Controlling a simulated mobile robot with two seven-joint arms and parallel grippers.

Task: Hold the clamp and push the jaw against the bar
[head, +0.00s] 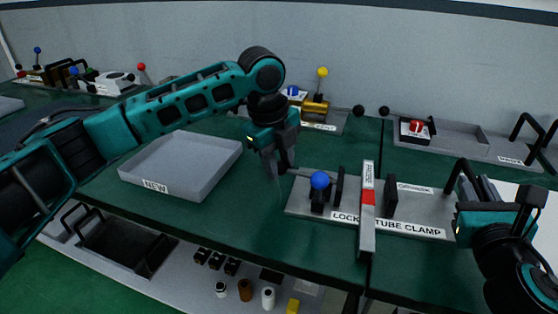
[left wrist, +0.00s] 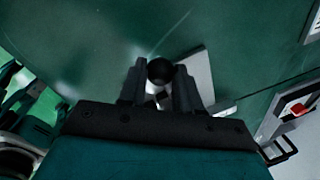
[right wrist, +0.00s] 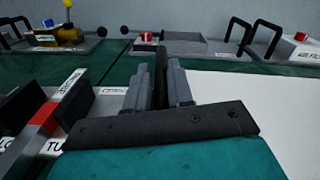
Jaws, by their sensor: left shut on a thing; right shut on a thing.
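The lock tube clamp's grey base plate (head: 300,204) lies on the green table. A grey bar with a red band (head: 367,230) runs across it between a left black jaw (head: 339,186) and a right black jaw (head: 390,196). A blue ball knob (head: 320,180) stands left of the left jaw. My left gripper (head: 284,168) is at the clamp's left end, shut on a black knob (left wrist: 160,71). My right gripper (head: 470,188) is at the right end, shut on a black upright handle (right wrist: 160,68).
A grey tray marked NEW (head: 165,192) is left of the clamp. A fixture with a yellow knob (head: 322,72) and a panel with a red button (head: 416,126) stand behind. Bare green table (head: 235,220) shows between tray and clamp.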

